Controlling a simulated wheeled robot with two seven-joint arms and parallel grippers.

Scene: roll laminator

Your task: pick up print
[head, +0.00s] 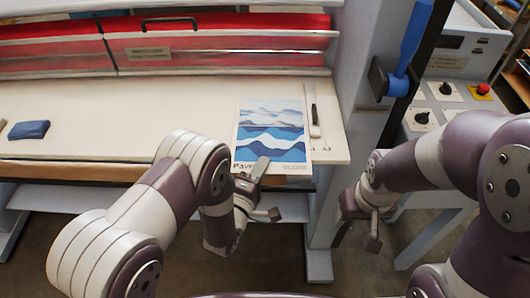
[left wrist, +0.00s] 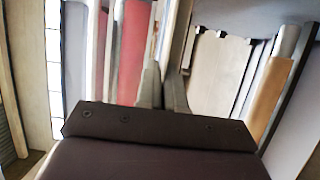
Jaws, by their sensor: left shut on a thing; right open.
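The print (head: 271,130) lies on the laminator's pale feed table (head: 120,108), near its right end. It shows blue and white wave shapes, with lettering along its front edge. My left gripper (head: 256,172) is at the print's front edge and shut on it; one finger lies over the lettering. In the left wrist view my left gripper's fingers (left wrist: 164,92) are close together, but I cannot clearly make out the print there. My right gripper (head: 364,218) is open and empty, in front of the machine's right side post, apart from the print.
A ruler-like strip (head: 313,120) lies just right of the print. A dark blue cloth-like item (head: 29,130) lies at the table's left. Red rollers (head: 220,60) run behind. A blue-handled lever (head: 408,50) and control panel (head: 445,105) stand right. The table's middle is clear.

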